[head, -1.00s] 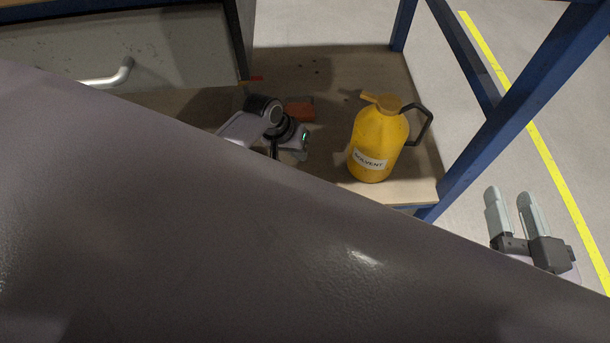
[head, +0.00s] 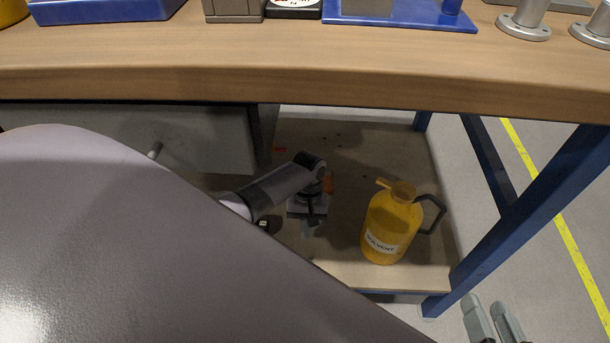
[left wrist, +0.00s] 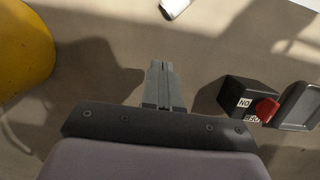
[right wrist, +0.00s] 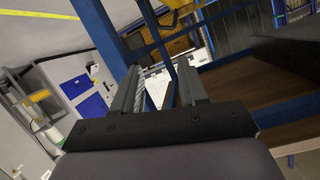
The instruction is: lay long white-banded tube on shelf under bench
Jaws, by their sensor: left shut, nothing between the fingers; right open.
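My left gripper (head: 309,228) is under the bench, over the wooden shelf (head: 390,150), left of the yellow jug. It is shut and empty; its closed fingers also show in the left wrist view (left wrist: 163,86). My right gripper (head: 494,322) is open and empty, outside the bench's right leg at the bottom edge of the head view. I cannot make out the long white-banded tube for sure. A short white piece (left wrist: 175,7) at the top edge of the left wrist view is cut off, and I cannot tell what it is.
A yellow solvent jug (head: 392,225) stands at the shelf's right front. A dark box with a red part (left wrist: 250,102) and a grey tray-like thing (left wrist: 299,107) lie right of the left fingers. The drawer unit (head: 190,140) borders the left; a blue leg (head: 520,220) borders the right.

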